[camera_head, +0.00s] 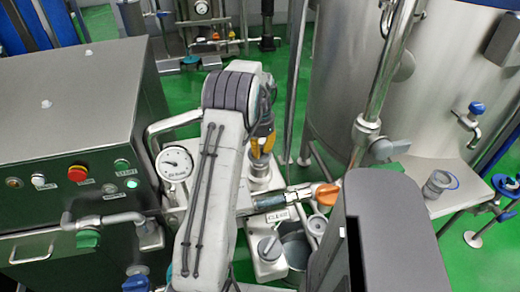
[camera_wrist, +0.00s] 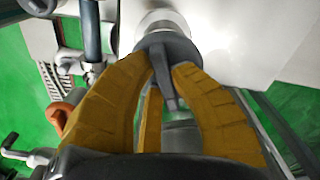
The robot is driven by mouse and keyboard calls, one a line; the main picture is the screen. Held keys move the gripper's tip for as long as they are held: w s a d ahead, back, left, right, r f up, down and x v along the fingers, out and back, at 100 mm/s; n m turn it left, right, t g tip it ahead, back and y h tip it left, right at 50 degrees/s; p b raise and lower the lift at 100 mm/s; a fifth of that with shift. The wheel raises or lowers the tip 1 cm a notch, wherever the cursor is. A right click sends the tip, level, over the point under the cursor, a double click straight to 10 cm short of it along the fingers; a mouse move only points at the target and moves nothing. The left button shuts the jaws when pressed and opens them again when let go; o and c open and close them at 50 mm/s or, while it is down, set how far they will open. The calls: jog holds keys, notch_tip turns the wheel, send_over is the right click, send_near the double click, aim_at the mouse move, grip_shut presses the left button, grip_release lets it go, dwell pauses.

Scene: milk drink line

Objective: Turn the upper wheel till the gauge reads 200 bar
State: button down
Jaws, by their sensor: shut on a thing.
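The upper wheel (camera_wrist: 164,44) is a dark grey round knob with a grip bar across it, on a pale base. In the wrist view my gripper (camera_wrist: 166,72) has its yellow fingers closed on both sides of the bar. In the head view the upper wheel (camera_head: 260,168) shows under the yellow fingers of my gripper (camera_head: 261,150), partly hidden by them. The round white gauge (camera_head: 174,164) stands left of my arm. Its dark needle points toward the left; the numbers are too small to read.
A second grey wheel (camera_head: 269,247) sits lower, near a label reading CLOSE (camera_head: 278,216). An orange handle (camera_head: 327,194) is on the pipe to the right. A steel cabinet with buttons (camera_head: 77,172) stands left, and a large steel tank (camera_head: 440,80) right.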

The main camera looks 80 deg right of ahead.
jog(key=m, duration=0.4)
jog(key=shift+w+m, duration=0.15)
jog(key=shift+m, duration=0.15)
jog(key=shift+f, duration=0.1)
dwell(0.4)
jog(key=c, duration=1.1)
grip_release()
notch_tip(320, 180, up, 12)
dwell(1.1)
